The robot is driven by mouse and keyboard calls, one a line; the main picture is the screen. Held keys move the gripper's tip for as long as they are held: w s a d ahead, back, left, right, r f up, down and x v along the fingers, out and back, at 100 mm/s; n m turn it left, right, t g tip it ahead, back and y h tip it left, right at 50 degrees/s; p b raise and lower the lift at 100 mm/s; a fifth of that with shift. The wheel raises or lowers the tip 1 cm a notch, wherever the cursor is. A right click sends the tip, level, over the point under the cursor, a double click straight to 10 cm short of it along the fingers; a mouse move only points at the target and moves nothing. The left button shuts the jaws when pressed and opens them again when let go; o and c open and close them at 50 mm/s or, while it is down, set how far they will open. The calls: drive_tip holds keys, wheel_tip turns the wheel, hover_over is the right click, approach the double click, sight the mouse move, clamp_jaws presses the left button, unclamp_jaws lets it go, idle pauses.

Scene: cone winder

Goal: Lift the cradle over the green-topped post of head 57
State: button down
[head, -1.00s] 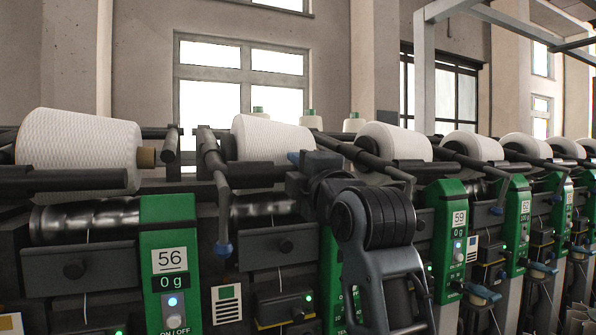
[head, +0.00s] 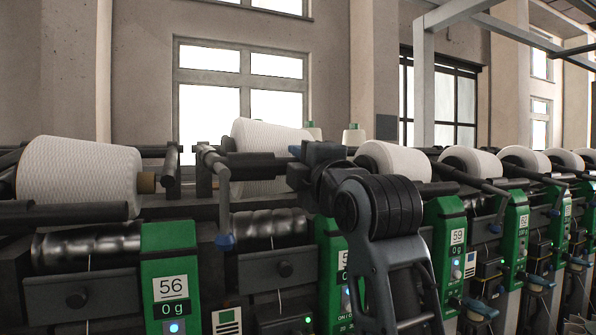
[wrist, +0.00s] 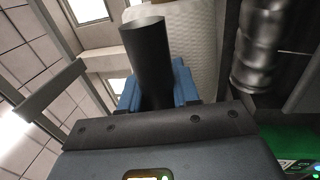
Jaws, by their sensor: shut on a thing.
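My gripper (head: 297,153), with blue fingers, is shut on the dark bar of the cradle (head: 262,163). The wrist view shows the black bar (wrist: 152,50) between the blue jaws (wrist: 183,84). The white yarn cone (head: 262,133) of this head sits behind the bar, raised above its grooved drum (head: 268,224); cone (wrist: 188,40) and drum (wrist: 254,55) also show in the wrist view. The green-topped post (head: 331,262) stands below and right of the gripper, partly behind my arm; only the 5 of its number is readable. A green surface (wrist: 290,143) shows at the wrist view's lower right.
Head 56 (head: 171,270) with its large cone (head: 80,177) is on the left. A lever with a blue tip (head: 224,240) hangs left of the drum. The space above the cones is open.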

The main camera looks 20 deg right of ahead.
wheel_tip(320, 180, up, 2)
drive_tip(key=shift+s+r+p, duration=0.1)
drive_tip(key=shift+p, duration=0.25)
drive_tip(key=c, duration=0.9)
unclamp_jaws()
drive_tip(key=s+f+b, duration=0.1)
drive_tip(key=s+b, duration=0.1)
drive_tip(key=s, duration=0.5)
drive_tip(key=shift+s+f, duration=0.35)
drive_tip(key=shift+f, duration=0.05)
